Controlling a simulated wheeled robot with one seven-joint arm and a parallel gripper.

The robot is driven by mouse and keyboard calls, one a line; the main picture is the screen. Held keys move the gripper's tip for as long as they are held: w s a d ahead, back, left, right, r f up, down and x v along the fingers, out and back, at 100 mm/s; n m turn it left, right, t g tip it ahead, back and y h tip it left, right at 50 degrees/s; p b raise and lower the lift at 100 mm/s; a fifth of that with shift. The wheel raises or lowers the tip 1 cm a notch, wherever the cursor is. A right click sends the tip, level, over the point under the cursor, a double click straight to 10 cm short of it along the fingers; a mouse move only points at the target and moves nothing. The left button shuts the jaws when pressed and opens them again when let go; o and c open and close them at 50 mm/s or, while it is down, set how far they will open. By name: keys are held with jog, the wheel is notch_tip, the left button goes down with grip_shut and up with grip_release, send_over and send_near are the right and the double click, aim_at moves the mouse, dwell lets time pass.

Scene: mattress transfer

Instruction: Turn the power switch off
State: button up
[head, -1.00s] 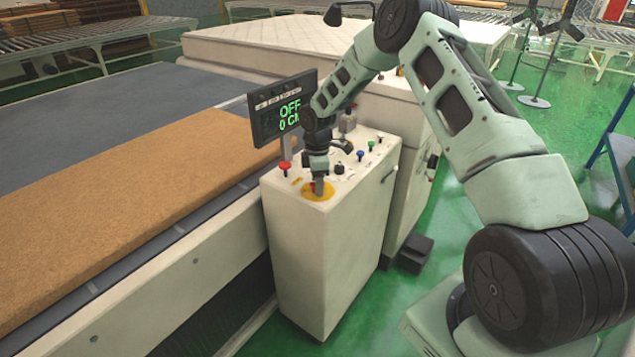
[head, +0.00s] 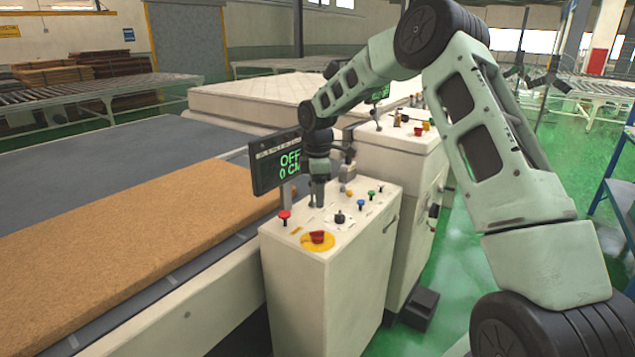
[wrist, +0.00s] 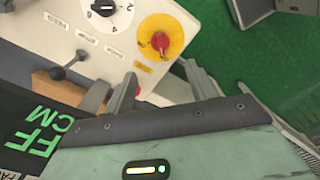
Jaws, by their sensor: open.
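The power switch is most likely the red knob (head: 317,237) on a round yellow plate on top of the near white control box (head: 325,290). The knob also shows in the wrist view (wrist: 160,42), with the yellow plate around it. My gripper (head: 318,203) is above the box top, behind the knob and apart from it. In the wrist view my gripper's two fingers (wrist: 161,84) stand apart with no object held between them. A tilted display (head: 278,162) beside the box reads "OFF" and "0 CM" in green.
A red button (head: 284,217), a black knob (head: 340,217) and several small coloured buttons share the box top. A second control box (head: 398,150) stands behind. A brown pad (head: 130,225) lies on the conveyor at left; a white mattress (head: 265,103) is farther back.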

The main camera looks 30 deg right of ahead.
jog(key=shift+r, duration=2.3)
